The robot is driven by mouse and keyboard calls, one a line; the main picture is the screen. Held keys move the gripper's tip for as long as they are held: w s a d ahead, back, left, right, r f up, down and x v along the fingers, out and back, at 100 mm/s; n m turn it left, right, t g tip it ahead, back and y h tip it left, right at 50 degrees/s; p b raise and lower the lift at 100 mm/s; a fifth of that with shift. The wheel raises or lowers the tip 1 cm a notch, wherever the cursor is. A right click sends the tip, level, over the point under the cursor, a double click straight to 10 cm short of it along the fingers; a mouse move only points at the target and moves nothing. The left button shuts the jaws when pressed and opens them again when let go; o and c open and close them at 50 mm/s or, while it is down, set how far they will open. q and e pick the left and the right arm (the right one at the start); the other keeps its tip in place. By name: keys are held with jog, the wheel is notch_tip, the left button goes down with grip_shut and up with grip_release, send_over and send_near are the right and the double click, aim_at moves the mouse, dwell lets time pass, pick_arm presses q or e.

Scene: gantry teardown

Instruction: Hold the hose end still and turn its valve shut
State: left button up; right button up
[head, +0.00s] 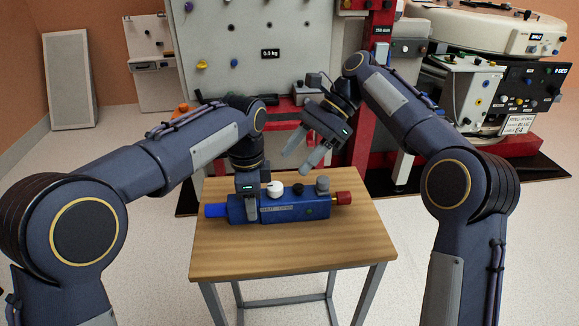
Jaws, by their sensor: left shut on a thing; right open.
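A blue valve block (290,210) lies on the wooden table (300,247). A blue hose end (215,210) is at its left end and a red knob-like end (343,198) at its right. A white knob (274,188) and a grey knob (322,184) stand on its top. A label on its front is too small to read surely. My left gripper (251,208) points down, shut on the blue block near its left end. My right gripper (300,163) is open and empty, above and behind the block, tilted down to the left.
Behind the table stand a grey panel (245,45) and a red frame (375,110). A large white machine (490,30) with control boxes (470,88) is at the back right. A pale board (70,80) leans on the left wall. The table's front is clear.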

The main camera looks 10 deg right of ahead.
pick_arm(q)
jog(key=shift+a, duration=0.1)
pick_arm(e)
jog(key=shift+d+r, duration=0.15)
pick_arm(q)
jog(key=o, duration=1.2)
jog(key=shift+r, duration=0.1)
